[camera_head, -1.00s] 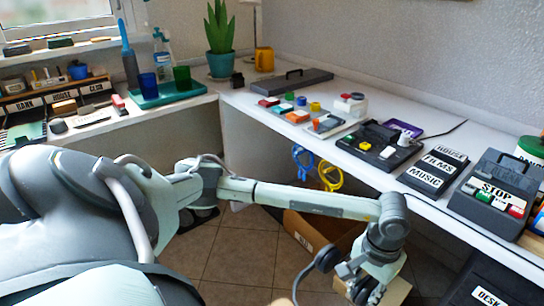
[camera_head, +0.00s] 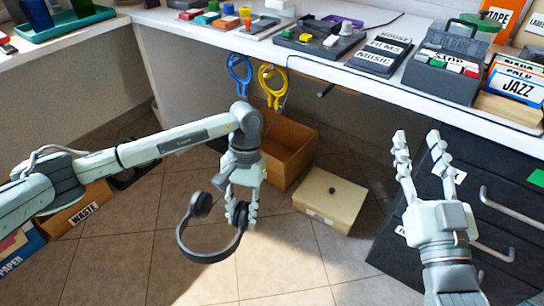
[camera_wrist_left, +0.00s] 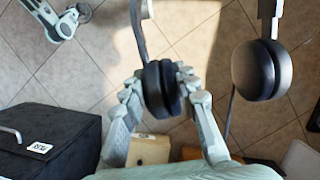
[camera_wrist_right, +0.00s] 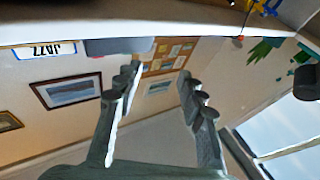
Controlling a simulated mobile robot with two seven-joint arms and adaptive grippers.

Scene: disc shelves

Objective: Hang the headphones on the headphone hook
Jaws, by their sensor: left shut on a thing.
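The black headphones (camera_head: 212,256) hang below my left gripper (camera_head: 241,212), over the floor in front of the desk. My left gripper is shut on one ear cup; the left wrist view shows the fingers around this cup (camera_wrist_left: 160,88). The other ear cup (camera_wrist_left: 262,70) and the band hang free. A short dark bar (camera_head: 326,90) under the desk's front edge may be the headphone hook; it is too small to be sure. My right gripper (camera_head: 430,158) is open and empty, at the right by the dark drawers. Its spread fingers show in the right wrist view (camera_wrist_right: 160,82).
Blue (camera_head: 239,72) and yellow (camera_head: 272,82) looped things hang below the desk edge (camera_head: 350,74). An open cardboard box (camera_head: 290,150) and a pale lidded box (camera_head: 328,200) stand on the floor. Dark drawers (camera_head: 470,190) with handles are at the right. Floor around the headphones is clear.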

